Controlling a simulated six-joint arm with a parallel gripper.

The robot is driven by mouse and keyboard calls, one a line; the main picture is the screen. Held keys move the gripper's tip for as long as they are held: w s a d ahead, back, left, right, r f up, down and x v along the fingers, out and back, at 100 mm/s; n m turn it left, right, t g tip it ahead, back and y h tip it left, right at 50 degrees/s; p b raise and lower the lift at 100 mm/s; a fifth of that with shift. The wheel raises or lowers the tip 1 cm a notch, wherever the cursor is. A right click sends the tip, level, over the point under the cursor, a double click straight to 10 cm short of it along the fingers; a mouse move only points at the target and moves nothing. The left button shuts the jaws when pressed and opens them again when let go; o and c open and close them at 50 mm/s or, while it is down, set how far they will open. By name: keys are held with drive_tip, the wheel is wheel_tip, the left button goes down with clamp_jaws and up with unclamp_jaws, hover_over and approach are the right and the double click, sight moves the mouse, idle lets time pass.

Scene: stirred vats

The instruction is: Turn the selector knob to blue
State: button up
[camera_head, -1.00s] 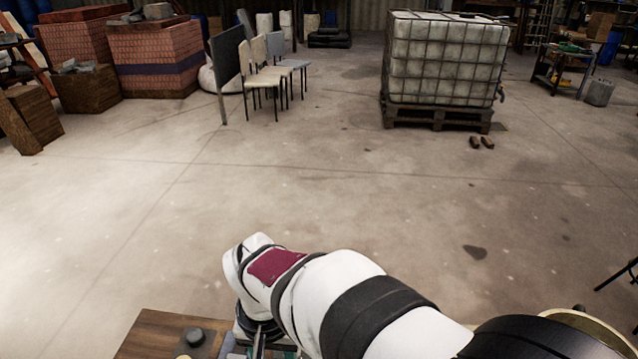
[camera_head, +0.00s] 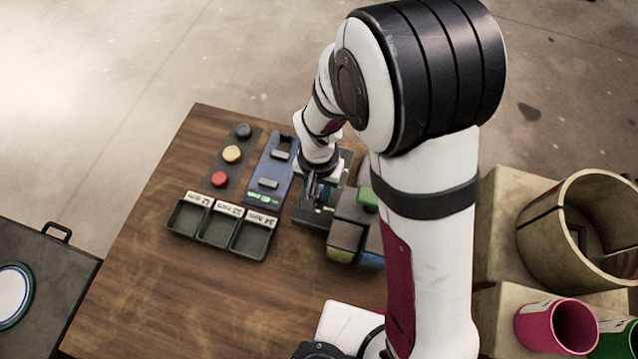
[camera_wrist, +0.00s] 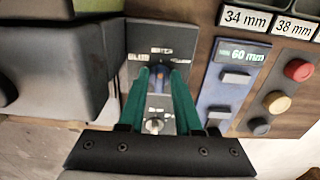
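The selector knob (camera_wrist: 158,80) is a small dark bluish shape on a grey panel (camera_wrist: 140,32). Small labels surround it, and BLUE is legible at the upper left; the others are too blurred to read surely. Which way the knob points cannot be told. My gripper (camera_wrist: 160,78) has its two green fingers on either side of the knob, with a gap between them; contact is not clear. In the head view my gripper (camera_head: 323,190) points down over the same panel (camera_head: 306,216) and hides the knob. A silver toggle (camera_wrist: 155,124) stands on the panel near the fingers.
A blue panel with a 60 mm display (camera_head: 262,196) stands beside the selector panel. Beyond it are red (camera_head: 219,180), yellow (camera_head: 232,154) and black buttons. A labelled three-compartment tray (camera_head: 222,232) lies in front. Dark blocks (camera_head: 345,235) crowd the panel's other side.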

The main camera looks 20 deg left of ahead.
clamp_jaws()
drive_tip(key=n, duration=0.5)
drive_tip(key=shift+d+n, duration=0.15)
drive_tip(key=shift+n, duration=0.25)
drive_tip(key=n, duration=0.5)
drive_tip(key=shift+w+d+n, duration=0.1)
drive_tip(key=shift+w+n, duration=0.05)
drive_tip(key=shift+n, duration=0.55)
drive_tip(key=shift+o, duration=1.4)
unclamp_jaws()
